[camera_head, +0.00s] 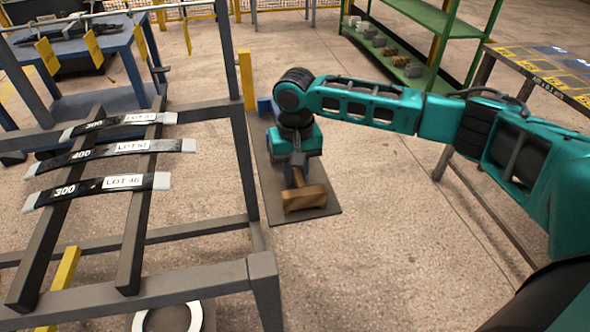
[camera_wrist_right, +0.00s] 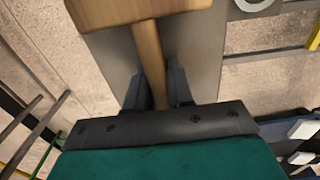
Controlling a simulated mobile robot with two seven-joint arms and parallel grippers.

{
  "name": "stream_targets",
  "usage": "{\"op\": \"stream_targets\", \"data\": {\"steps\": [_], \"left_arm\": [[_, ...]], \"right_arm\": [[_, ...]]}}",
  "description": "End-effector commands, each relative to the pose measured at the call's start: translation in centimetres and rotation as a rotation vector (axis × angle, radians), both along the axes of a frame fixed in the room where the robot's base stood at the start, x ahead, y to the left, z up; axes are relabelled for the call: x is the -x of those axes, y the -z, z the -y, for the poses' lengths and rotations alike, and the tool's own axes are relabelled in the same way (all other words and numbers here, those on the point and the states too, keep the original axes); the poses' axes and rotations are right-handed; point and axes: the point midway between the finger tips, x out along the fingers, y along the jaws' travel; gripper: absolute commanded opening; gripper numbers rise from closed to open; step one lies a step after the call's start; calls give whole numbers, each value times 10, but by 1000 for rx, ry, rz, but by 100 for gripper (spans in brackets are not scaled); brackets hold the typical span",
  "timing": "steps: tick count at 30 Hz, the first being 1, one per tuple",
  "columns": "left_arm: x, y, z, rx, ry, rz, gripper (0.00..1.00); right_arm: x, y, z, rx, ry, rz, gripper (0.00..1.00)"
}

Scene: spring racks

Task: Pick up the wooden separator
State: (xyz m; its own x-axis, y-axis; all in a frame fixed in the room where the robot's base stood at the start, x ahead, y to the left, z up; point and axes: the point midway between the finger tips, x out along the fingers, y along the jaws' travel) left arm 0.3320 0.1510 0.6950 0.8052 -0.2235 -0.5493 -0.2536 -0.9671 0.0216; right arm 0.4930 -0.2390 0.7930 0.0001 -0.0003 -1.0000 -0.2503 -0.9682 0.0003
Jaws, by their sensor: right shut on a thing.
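The wooden separator (camera_head: 305,199) is a brown wooden piece with a block-like head and a narrow stem. In the head view it is over the dark mat (camera_head: 318,212) on the floor. My right gripper (camera_head: 297,176) points down and is shut on the stem. In the right wrist view the stem (camera_wrist_right: 149,58) runs between the two dark fingers (camera_wrist_right: 160,88), with the wide head (camera_wrist_right: 135,12) beyond the fingertips. I cannot tell whether the separator touches the mat. My left gripper is not in view.
A grey metal rack (camera_head: 190,296) at left holds three leaf springs (camera_head: 95,187) with labels. A yellow post (camera_head: 247,82) and a blue item (camera_head: 264,106) are near the mat. A green shelf (camera_head: 395,68) and a table (camera_head: 545,75) stand at right. The floor (camera_head: 390,240) between is clear.

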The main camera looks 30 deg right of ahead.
Motion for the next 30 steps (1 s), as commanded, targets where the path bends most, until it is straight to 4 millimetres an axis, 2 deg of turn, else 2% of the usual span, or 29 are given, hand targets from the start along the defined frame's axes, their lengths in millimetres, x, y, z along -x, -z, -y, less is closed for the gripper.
{"op": "stream_targets", "data": {"steps": [1, 5, 15, 19, 23, 30], "left_arm": [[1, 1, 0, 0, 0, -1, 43], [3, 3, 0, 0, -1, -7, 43], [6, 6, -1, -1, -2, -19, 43], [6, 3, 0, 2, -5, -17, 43], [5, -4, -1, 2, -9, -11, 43], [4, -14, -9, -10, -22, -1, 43]], "right_arm": [[0, 0, 0, 0, 0, 0, 12], [0, 0, 0, 0, 0, 0, 0], [0, -1, 0, 0, 0, 1, 0], [-1, -10, 0, -1, 0, 3, 0], [-1, -34, 0, -2, 0, 6, 0], [-1, -103, 0, -2, 0, 6, 0]]}}
